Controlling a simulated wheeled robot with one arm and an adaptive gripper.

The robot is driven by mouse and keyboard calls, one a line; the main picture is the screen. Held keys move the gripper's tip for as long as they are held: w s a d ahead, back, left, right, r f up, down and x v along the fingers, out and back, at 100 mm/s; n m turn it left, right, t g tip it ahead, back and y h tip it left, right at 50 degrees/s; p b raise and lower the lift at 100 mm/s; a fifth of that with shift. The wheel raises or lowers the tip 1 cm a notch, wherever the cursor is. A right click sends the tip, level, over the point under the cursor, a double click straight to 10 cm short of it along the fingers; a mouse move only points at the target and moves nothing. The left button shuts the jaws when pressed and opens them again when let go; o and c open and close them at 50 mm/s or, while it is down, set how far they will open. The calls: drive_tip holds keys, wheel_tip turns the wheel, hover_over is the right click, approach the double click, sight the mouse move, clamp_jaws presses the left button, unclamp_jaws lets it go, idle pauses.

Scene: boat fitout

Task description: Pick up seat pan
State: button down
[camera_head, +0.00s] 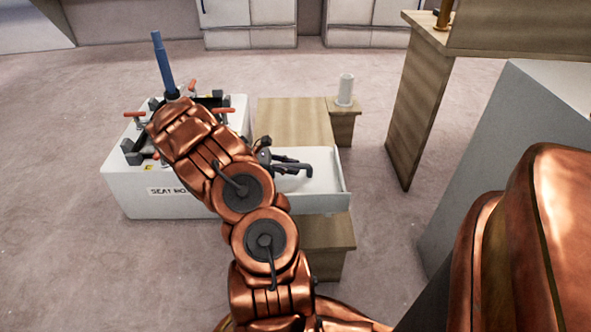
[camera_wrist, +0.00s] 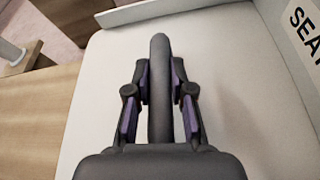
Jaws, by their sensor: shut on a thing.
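The seat pan (camera_head: 322,182) appears as a white panel with a raised front lip, over the wooden bench in the head view. In the wrist view its pale flat face (camera_wrist: 240,110) fills most of the picture, and the lip at right carries a label starting "SEAT". A dark rounded bar (camera_wrist: 160,85), which looks like its handle, stands between my fingers. My gripper (camera_head: 300,170) is shut on this bar; its purple-padded fingers (camera_wrist: 160,82) lie along both sides. I cannot tell whether the pan touches the bench. My arm hides its left part.
A white box (camera_head: 140,190) with red-handled clamps (camera_head: 137,114) and a tilted blue rod (camera_head: 162,62) stands at left. The wooden bench (camera_head: 290,120) extends behind the pan. A white cylinder (camera_head: 345,89) stands on a small wooden stand. Wooden and grey panels rise at right.

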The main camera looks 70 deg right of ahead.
drive_tip(key=shift+w+d+r+p, duration=0.2)
drive_tip(key=shift+w+d+p, duration=0.45)
drive_tip(key=shift+w+d, duration=0.8)
drive_tip(key=shift+w+d+r+p, duration=0.25)
drive_tip(key=shift+w+d+p, duration=0.45)
drive_tip(key=shift+w, duration=1.35)
drive_tip(key=shift+w+d+r+p, duration=0.2)
drive_tip(key=shift+w+d+p, duration=0.35)
drive_tip(key=shift+w+d, duration=0.9)
drive_tip(key=shift+w+a, duration=0.25)
drive_tip(key=shift+w, duration=0.15)
